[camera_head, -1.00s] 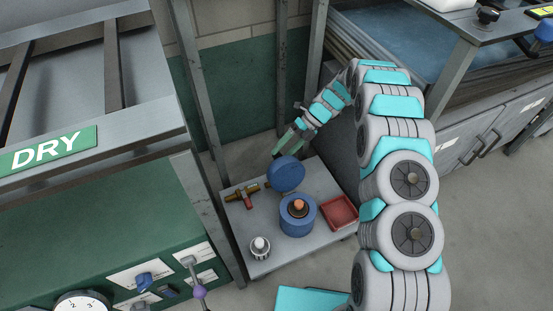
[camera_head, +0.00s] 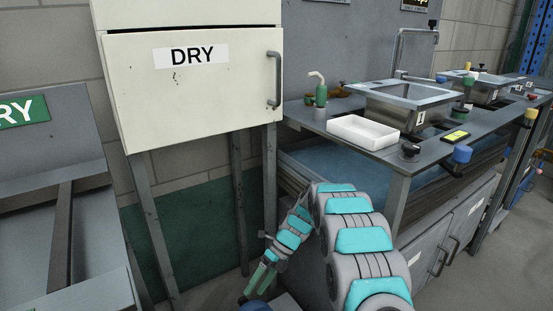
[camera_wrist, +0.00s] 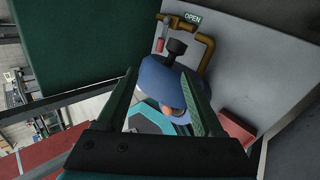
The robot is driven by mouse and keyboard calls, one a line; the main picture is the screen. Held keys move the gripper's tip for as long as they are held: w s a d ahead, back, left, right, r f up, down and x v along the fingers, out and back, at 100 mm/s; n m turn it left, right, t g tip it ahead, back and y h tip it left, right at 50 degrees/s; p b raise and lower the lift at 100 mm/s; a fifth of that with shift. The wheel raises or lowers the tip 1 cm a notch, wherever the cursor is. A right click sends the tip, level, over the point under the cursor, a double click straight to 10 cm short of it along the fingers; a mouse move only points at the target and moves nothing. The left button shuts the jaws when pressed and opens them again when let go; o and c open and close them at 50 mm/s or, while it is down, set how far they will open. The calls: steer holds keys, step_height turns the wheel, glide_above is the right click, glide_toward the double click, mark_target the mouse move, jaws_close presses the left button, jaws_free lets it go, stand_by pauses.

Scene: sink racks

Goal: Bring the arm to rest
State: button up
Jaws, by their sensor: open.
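My gripper (camera_head: 262,279) points down at the lower middle of the head view, at the end of my grey and turquoise arm. In the wrist view my gripper (camera_wrist: 158,88) has its two dark green fingers spread apart with nothing clamped between them. A blue round lid (camera_wrist: 160,82) with a black knob shows just beyond and between the fingers, tilted. I cannot tell whether a finger touches it. Part of an orange-topped piece shows under the lid. In the head view only a sliver of the blue lid (camera_head: 255,305) shows at the bottom edge.
A cream DRY cabinet (camera_head: 195,95) stands on metal legs behind my arm. A sink counter (camera_head: 390,155) with a white tray (camera_head: 363,131) is at the right. In the wrist view, a brown pipe (camera_wrist: 206,52) with an OPEN sign and a red tray (camera_wrist: 238,128) lie near the lid.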

steer(key=s+d+r+n+t+h, duration=0.1)
steer(key=s+d+r+n+h, duration=0.1)
steer(key=s+d+r+n, duration=0.45)
steer(key=s+d+r+n+t+h, duration=0.1)
steer(key=s+d+r+n, duration=0.3)
steer(key=s+r+n, duration=0.5)
steer(key=s+d+r+n+h, duration=0.1)
steer(key=s+d+r+n, duration=0.1)
steer(key=s, duration=0.5)
steer(key=s+d+r+n+t+h, duration=0.1)
steer(key=s+d+r+n, duration=0.1)
steer(key=s+d+n, duration=0.3)
steer(key=s+d+r+n+h, duration=0.1)
steer(key=s+d+r+n, duration=0.1)
steer(key=s, duration=0.9)
steer(key=d+n, duration=0.1)
steer(key=n, duration=0.1)
steer(key=shift+s+d+n+h, duration=0.15)
steer(key=shift+d+n+h, duration=0.15)
steer(key=shift+n, duration=0.05)
